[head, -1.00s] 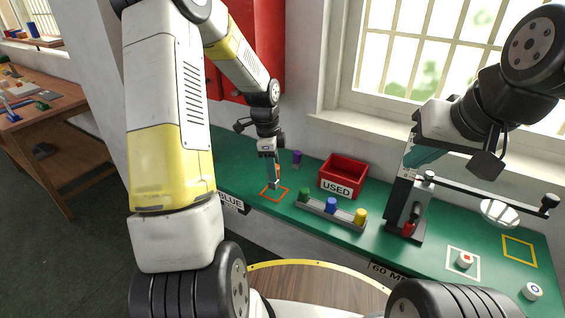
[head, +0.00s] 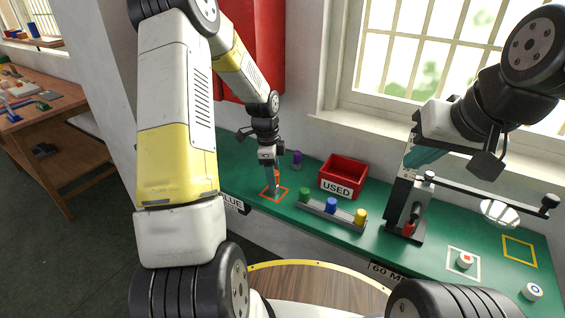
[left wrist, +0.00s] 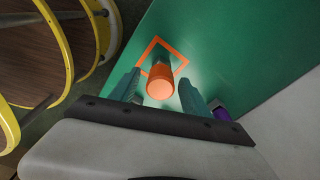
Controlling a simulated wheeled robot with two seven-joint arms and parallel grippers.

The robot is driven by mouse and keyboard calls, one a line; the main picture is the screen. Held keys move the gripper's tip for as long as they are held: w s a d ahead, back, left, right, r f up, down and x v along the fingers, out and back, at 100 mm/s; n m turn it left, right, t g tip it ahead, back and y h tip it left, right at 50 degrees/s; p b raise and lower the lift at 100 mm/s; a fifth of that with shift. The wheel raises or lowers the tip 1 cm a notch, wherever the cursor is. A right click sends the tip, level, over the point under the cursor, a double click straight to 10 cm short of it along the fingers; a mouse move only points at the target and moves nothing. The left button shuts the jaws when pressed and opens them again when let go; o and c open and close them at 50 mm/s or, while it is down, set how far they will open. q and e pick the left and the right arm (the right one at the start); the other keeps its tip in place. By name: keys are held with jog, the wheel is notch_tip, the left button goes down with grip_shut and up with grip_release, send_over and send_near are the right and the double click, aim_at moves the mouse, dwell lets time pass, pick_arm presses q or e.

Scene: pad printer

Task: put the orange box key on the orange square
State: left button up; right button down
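The orange box key (head: 277,177), an upright cylinder, stands inside the orange square outline (head: 285,196) on the green bench. The left wrist view also shows the key (left wrist: 160,82) and the orange outline (left wrist: 182,60) around its base. My left gripper (head: 273,187) points down at the square. In the left wrist view its two fingers (left wrist: 160,90) are on either side of the key, with slim gaps between, so it looks open. My right gripper (head: 420,157) is at the right, in front of the dark printer; its finger opening is not clear.
A red USED bin (head: 343,176) and a purple key (head: 297,158) stand near the square. A grey rack (head: 318,207) holds green, blue and yellow keys. The printer (head: 403,215), a white square (head: 450,270) and a yellow square (head: 519,251) lie further right.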

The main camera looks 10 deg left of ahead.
pick_arm(q)
jog(key=s+r+n+t, duration=0.1)
jog(key=s+r+n, duration=0.15)
jog(key=r, duration=0.75)
jog(key=s+r+n+t, duration=0.1)
jog(key=s+r, duration=0.2)
jog(key=r, duration=0.7)
jog(key=s+d+r+n+t, duration=0.1)
jog(key=s+r+n+t, duration=0.1)
jog(key=s+n, duration=0.4)
jog(key=s+d+r+n+t+h, duration=0.1)
jog(key=s+r+n, duration=0.4)
jog(key=s, duration=0.7)
jog(key=shift+s+d+r+n+t, duration=0.15)
jog(key=shift+s+r+n+t, duration=0.35)
jog(key=shift+n, duration=0.55)
